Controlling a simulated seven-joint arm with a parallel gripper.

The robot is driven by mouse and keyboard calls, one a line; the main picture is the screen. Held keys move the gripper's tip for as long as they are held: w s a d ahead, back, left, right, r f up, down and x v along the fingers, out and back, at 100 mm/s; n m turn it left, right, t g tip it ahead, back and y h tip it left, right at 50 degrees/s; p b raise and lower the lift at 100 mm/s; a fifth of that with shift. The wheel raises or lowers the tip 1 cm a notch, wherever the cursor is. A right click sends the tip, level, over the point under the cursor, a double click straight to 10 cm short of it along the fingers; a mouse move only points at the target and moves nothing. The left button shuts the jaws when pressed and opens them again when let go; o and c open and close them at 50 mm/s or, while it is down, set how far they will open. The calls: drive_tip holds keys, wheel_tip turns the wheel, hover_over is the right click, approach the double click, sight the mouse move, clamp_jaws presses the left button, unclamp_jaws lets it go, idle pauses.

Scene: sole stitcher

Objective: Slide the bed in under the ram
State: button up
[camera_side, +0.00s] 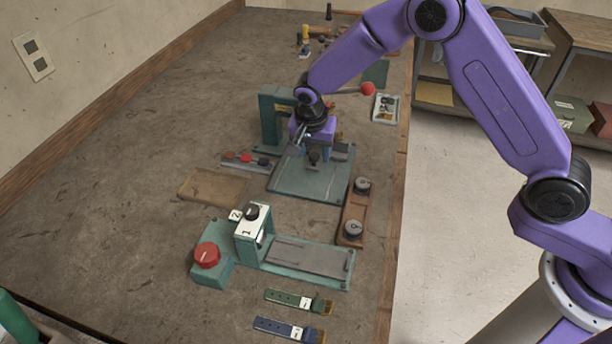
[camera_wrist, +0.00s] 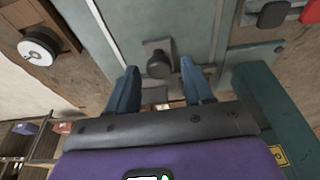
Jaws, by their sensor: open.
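The bed is a flat grey-green plate (camera_side: 305,185) in front of a teal upright press frame (camera_side: 273,112). A dark knob (camera_side: 313,158) on a small bracket stands on the bed. My gripper (camera_side: 309,148) is over the bed, pointing down. In the wrist view, the blue fingers of my gripper (camera_wrist: 160,86) are open, one on each side of the line to the knob (camera_wrist: 159,65), which shows just beyond their tips. I cannot tell whether the fingers touch it. The bed (camera_wrist: 150,18) fills the upper middle there. The ram is hidden behind my wrist.
A red-ball lever (camera_side: 367,89) sticks out right of the press. A spool holder (camera_side: 351,212) lies right of the bed, a small rack (camera_side: 246,160) and a wooden tray (camera_side: 212,186) left. A second teal fixture (camera_side: 310,258) stands in front, with two straps (camera_side: 290,328) near it.

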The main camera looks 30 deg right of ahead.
drive_tip(key=shift+r, duration=2.2)
drive_tip(key=s+a, duration=0.8)
drive_tip(key=shift+s+a, duration=0.25)
drive_tip(key=shift+a, duration=0.05)
drive_tip(key=shift+d+r, duration=0.1)
